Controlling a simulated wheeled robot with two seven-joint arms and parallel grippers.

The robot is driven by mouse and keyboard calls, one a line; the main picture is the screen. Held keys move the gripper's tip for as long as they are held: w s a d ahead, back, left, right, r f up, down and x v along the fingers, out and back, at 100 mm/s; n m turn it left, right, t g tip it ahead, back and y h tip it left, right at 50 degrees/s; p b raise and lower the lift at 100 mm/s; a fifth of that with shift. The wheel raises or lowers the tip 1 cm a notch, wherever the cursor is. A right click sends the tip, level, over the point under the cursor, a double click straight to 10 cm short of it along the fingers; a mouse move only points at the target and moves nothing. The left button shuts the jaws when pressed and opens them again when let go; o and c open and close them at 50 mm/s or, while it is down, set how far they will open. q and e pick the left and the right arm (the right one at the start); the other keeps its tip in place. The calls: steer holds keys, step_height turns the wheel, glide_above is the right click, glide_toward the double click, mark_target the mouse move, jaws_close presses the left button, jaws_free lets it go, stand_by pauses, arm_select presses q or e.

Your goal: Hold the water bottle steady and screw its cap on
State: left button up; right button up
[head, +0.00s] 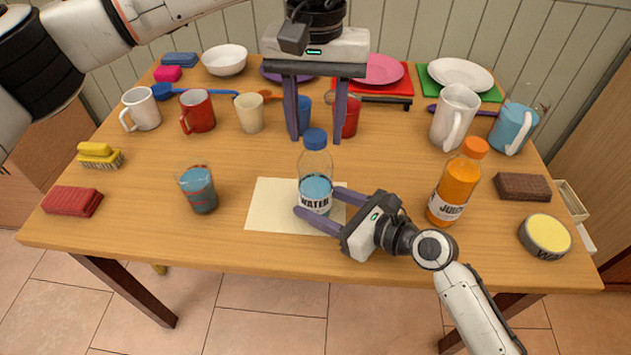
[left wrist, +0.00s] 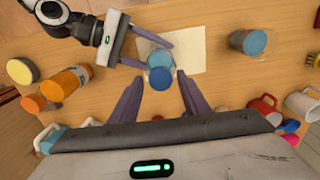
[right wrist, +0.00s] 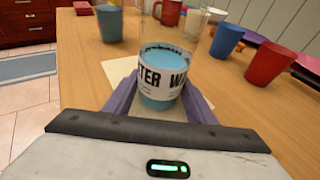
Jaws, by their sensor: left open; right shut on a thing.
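The clear water bottle (head: 315,187) stands upright on a cream mat (head: 264,207), with a blue cap (head: 315,139) at its top. My right gripper (head: 318,200) is shut around the lower part of the bottle; the right wrist view shows the labelled bottle (right wrist: 163,72) between its fingers. My left gripper (head: 315,141) points down with its fingers spread, one on each side of the cap in the head view. In the left wrist view the cap (left wrist: 159,78) appears between the open fingers, apart from both. Whether the cap is threaded on cannot be told.
A glass of blue liquid (head: 197,190) stands left of the mat and an orange juice bottle (head: 456,185) stands right. Mugs, cups, plates and bowls fill the back. Sponges and a brush (head: 99,155) lie at the left. The front strip of table is mostly clear.

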arm_select(q)
steer(key=n, duration=0.9)
steer(key=shift+n, duration=0.3)
steer(key=n, duration=0.4)
steer(key=shift+n, duration=0.3)
steer(key=n, duration=0.4)
steer(key=shift+n, duration=0.3)
steer(key=shift+c, duration=0.4)
